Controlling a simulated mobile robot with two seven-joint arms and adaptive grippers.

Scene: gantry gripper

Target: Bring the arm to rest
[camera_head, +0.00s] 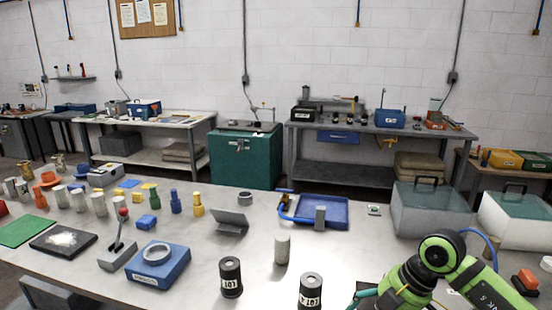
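A green and black jointed arm (440,262) comes in at the lower right of the head view, above the near right part of the table. It looks like my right arm. Its elbow-like joint is bent, and one link runs down to the right edge. No gripper fingers show on it; its end is cut off by the bottom of the picture. My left arm and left gripper are not in view.
The grey table (262,243) holds two black cylinders (231,278), a pale cylinder (282,249), a blue block with a ring (159,266), a lever (119,244) and a blue tray (335,208). Clear-lidded boxes (433,209) stand right. Bare tabletop shows around the pale cylinder.

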